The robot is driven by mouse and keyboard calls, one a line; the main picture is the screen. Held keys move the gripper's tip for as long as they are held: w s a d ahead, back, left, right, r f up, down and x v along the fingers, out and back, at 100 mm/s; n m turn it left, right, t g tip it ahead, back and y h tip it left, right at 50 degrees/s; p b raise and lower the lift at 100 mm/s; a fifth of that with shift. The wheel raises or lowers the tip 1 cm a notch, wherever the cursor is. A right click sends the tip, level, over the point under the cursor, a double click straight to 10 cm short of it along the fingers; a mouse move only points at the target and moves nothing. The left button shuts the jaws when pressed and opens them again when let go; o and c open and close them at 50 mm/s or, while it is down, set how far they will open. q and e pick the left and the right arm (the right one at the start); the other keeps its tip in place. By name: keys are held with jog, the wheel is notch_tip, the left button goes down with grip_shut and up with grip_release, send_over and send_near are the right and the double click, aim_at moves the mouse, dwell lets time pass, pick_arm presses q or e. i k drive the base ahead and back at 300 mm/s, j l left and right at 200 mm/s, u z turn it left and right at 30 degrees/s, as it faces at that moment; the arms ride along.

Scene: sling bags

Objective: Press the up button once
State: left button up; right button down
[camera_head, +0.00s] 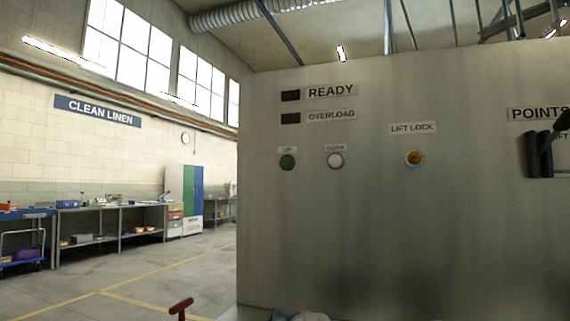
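The up button is a green round button (287,162) on the grey panel (330,230), left of centre, under a small blurred label that seems to read UP. To its right is a white round button (335,160) under a label that seems to read DOWN. Neither gripper shows clearly in the head view. Nothing covers the two buttons.
An orange knob (414,158) labelled LIFT LOCK sits further right. Two dark indicators (290,95) are marked READY and OVERLOAD. A black lever (541,152) is at the right edge. A red handle (181,307) stands low left. Open floor (160,275) lies left of the panel.

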aim_at(286, 162)
jog(key=i+j, duration=0.2)
jog(key=j, duration=0.15)
jog(key=i+j+z, duration=0.1)
jog(key=j, duration=0.25)
jog(key=i+j, duration=0.3)
jog(key=i+j+z, duration=0.1)
jog(key=j, duration=0.3)
jog(key=i, duration=0.05)
